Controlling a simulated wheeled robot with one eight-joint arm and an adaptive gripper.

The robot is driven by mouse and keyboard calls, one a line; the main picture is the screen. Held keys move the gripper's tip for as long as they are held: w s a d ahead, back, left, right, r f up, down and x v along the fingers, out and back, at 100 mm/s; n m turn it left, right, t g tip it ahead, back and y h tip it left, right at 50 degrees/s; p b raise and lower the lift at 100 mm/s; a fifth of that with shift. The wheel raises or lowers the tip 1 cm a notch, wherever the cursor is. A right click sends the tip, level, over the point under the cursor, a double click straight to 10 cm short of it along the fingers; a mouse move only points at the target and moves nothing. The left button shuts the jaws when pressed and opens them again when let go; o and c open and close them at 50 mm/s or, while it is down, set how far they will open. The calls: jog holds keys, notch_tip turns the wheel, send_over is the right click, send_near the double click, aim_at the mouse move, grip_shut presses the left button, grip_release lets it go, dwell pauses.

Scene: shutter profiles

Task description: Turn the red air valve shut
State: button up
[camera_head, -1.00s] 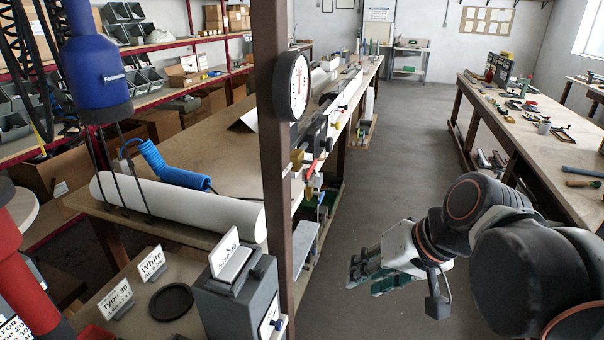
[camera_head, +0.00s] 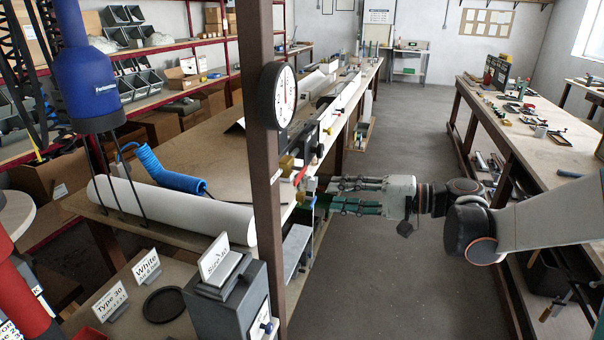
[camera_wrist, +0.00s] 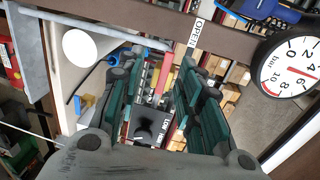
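In the wrist view a red lever (camera_wrist: 165,72) lies between my two finger sets, near a white "OPEN" label (camera_wrist: 195,32). My gripper (camera_head: 335,196) reaches in from the right in the head view, its fingertips just right of and slightly below the lever. In the wrist view my gripper (camera_wrist: 157,75) has its green-padded fingers apart with a gap between them. I cannot tell whether they touch the lever. The exact handle angle is unclear.
A brown post (camera_head: 268,220) carrying a pressure gauge (camera_head: 277,95) stands close to the fittings; the gauge (camera_wrist: 290,65) is at right in the wrist view. A dark block marked "LOW" (camera_wrist: 150,128) sits beyond my fingers. The aisle floor (camera_head: 390,290) is clear.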

aim_at(299, 180)
jog(key=shift+t+y, duration=0.3)
jog(key=shift+y, duration=0.5)
jog(key=x, duration=0.4)
jog(key=w+b+x, duration=0.1)
jog(key=x, duration=0.2)
jog(key=w+b+x, duration=0.1)
jog(key=x, duration=0.3)
jog(key=shift+w+r, duration=0.1)
jog(key=shift+w, duration=0.05)
jog(key=shift+c, duration=0.5)
grip_shut()
